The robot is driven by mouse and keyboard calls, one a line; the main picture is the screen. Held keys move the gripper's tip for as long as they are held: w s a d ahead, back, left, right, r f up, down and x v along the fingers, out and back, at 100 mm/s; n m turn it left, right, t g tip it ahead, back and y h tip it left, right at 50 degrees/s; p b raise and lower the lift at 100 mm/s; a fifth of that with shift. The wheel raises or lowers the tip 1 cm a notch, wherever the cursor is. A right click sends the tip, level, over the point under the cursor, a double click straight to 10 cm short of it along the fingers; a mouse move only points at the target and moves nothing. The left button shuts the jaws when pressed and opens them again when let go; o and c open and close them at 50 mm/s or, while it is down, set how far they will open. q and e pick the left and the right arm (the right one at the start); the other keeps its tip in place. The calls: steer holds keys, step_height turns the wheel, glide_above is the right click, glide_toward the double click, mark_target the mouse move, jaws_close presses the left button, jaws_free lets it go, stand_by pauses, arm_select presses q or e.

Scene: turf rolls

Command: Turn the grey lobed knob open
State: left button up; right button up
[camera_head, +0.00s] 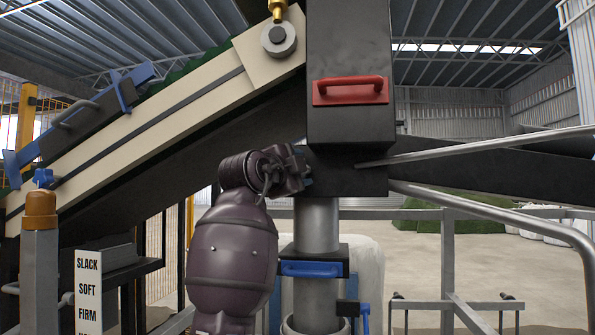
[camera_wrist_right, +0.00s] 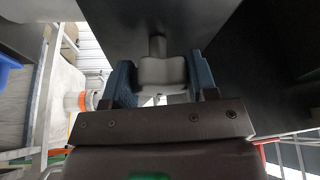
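The grey lobed knob (camera_wrist_right: 162,73) is in the right wrist view, on a short grey stem that comes out of a dark panel (camera_wrist_right: 115,22). My right gripper (camera_wrist_right: 160,66) has its blue fingers on either side of the knob, which fills the space between them, and appears shut on it. In the head view my right gripper (camera_head: 298,170) is at the lower left of the black housing (camera_head: 350,105), turned side-on. The knob is hidden there behind the gripper and wrist. My left gripper is in neither view.
A red handle (camera_head: 350,90) is on the housing above my gripper. A cream conveyor frame (camera_head: 150,120) slopes up from the left. A grey post with a blue clamp (camera_head: 312,268) stands below. Grey rails (camera_head: 447,260) lie at the right, with open floor beyond.

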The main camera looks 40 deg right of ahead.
steer(key=shift+o, duration=0.8)
steer(key=v, duration=1.1)
steer(key=shift+f, duration=0.1)
